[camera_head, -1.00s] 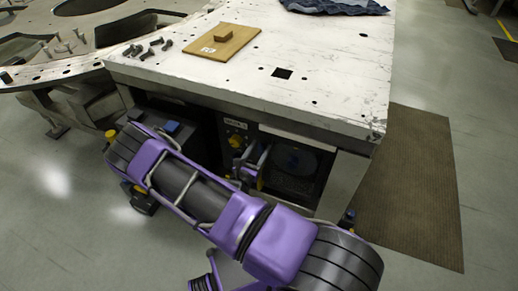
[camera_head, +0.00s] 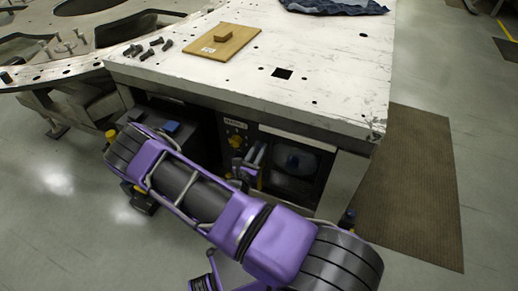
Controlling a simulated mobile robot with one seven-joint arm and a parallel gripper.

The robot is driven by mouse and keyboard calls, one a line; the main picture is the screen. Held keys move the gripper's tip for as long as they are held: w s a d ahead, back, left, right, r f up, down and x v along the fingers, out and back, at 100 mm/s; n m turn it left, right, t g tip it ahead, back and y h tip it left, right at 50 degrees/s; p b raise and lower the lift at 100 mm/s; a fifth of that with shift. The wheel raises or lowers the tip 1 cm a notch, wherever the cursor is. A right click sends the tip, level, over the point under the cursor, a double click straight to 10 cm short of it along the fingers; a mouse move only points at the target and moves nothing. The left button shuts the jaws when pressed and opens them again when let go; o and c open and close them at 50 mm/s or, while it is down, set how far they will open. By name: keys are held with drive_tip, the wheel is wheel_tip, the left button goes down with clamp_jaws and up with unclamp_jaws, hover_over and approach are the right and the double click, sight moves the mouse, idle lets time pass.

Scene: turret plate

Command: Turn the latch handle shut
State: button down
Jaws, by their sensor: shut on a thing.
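My gripper (camera_head: 252,160) is small in view, at the front of the cabinet under the white table, mostly hidden behind my own purple arm. It is shut at the latch handle, beside the left edge of a dark-framed door or window (camera_head: 297,163). The handle itself is too small and covered to make out, and so is its angle. A yellow knob (camera_head: 237,141) sits on the dark panel just left of my gripper. A blue thing shows in the pale pane.
The white table top (camera_head: 330,75) overhangs the cabinet. It bears a wooden board (camera_head: 222,42), several bolts (camera_head: 150,48) and dark cloth (camera_head: 333,6). A box with a blue top (camera_head: 172,127) stands left of my gripper. A brown mat (camera_head: 415,190) lies at right on open floor.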

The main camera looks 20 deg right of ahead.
drive_tip(key=n, duration=0.5)
drive_tip(key=shift+w+a+f, duration=0.1)
drive_tip(key=shift+w+a, duration=0.25)
drive_tip(key=shift+w+a+f+n+b, duration=0.15)
drive_tip(key=shift+f+n+b, duration=0.15)
drive_tip(key=shift+n, duration=1.8)
drive_tip(key=shift+w+a+f+n+b, duration=0.15)
drive_tip(key=shift+f+n, duration=0.2)
drive_tip(key=shift+n, duration=1.75)
drive_tip(key=shift+w+a+f+n+b, duration=0.1)
drive_tip(key=shift+f+n+b, duration=0.2)
drive_tip(key=shift+n, duration=1.8)
drive_tip(key=c, duration=0.8)
unclamp_jaws()
drive_tip(key=shift+o, duration=0.2)
